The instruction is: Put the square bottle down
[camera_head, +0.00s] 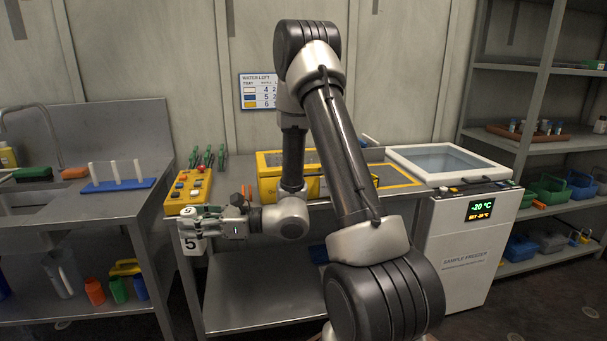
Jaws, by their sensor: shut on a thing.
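My gripper (196,224) is at the left end of my arm, in front of the metal bench with the yellow control box. It points left and is shut on the square bottle (192,245). The bottle looks white, with a dark "5" on its lower front and a round numbered top above the fingers. The fingers hide its middle. It appears roughly upright, near the bench's front left corner. I cannot tell whether its base touches anything.
The yellow control box (188,192) is just behind the bottle on the bench. A yellow-rimmed case (270,185) is farther right. A sample freezer (466,245) stands to the right. The left bench (100,205) holds a blue rack (118,185) with white tubes.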

